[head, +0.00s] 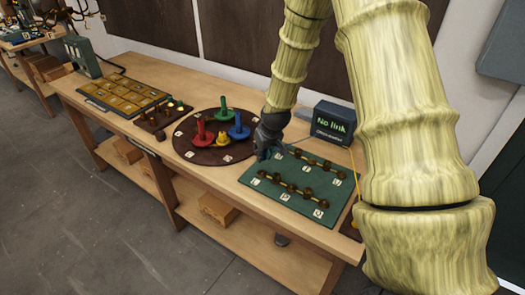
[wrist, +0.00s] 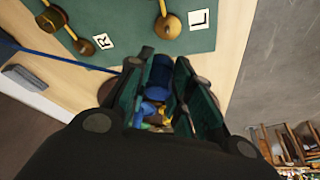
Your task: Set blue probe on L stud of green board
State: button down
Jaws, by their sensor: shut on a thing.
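My gripper (wrist: 158,82) is shut on the blue probe (wrist: 158,72), which shows between its dark green fingers in the wrist view. A blue cable (wrist: 60,55) runs from the left towards the fingers. The green board (wrist: 130,25) lies just beyond the fingertips. Its L tile (wrist: 199,18) sits beside a round brass stud (wrist: 171,25). An R tile (wrist: 103,41) sits beside another stud (wrist: 84,47). In the head view my gripper (head: 264,147) is at the back left corner of the green board (head: 275,203). The held probe is hidden there, and its height is unclear.
A round brown mat (head: 187,150) with red, green, yellow and blue pegs (head: 239,130) stands close left of my gripper. A dark box reading "No link" (head: 332,122) stands behind the board. A yellow cable (head: 354,165) hangs at right. A brass-coloured tray (head: 125,95) lies further left.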

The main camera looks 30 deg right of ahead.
aim_at(261, 172)
jog(key=shift+f+b, duration=2.3)
jog(key=shift+f, duration=1)
jog(key=shift+f, duration=0.55)
jog(key=c, duration=1.2)
grip_release()
jog(key=shift+r, duration=0.1)
jog(key=shift+v, duration=5.9)
